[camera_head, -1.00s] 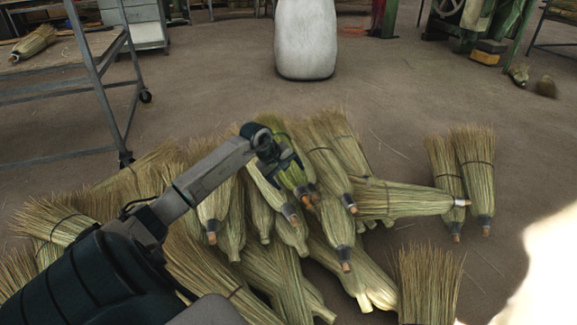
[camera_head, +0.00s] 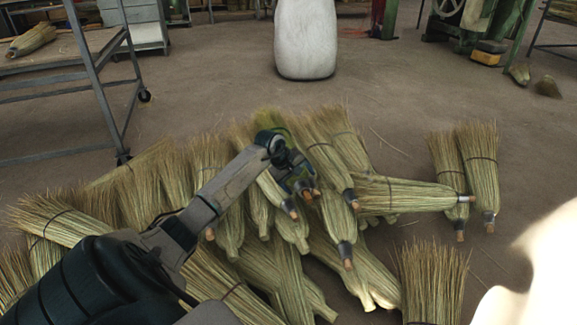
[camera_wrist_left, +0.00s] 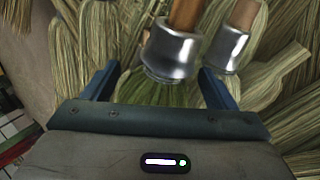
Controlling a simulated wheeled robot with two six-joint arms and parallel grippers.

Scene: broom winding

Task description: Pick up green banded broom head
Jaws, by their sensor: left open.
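The green-tinted broom head (camera_head: 273,117) lies on top of the heap, largely hidden by my left arm; its straw shows behind the wrist. My left gripper (camera_head: 302,180) is over its lower part, pointing down. In the left wrist view, the open jaws (camera_wrist_left: 157,85) have a finger on each side of greenish straw (camera_wrist_left: 150,97), below a metal collar (camera_wrist_left: 172,50) with a wooden stub. Whether the fingers touch the straw I cannot tell. The green band itself is not clear. My right gripper is not in view.
Several other broom heads (camera_head: 400,195) lie close around and under it. A second collared stub (camera_wrist_left: 230,45) is near the right finger. Two heads (camera_head: 480,170) lie apart at right. A metal rack (camera_head: 100,75) stands at left, a white sack (camera_head: 305,40) behind.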

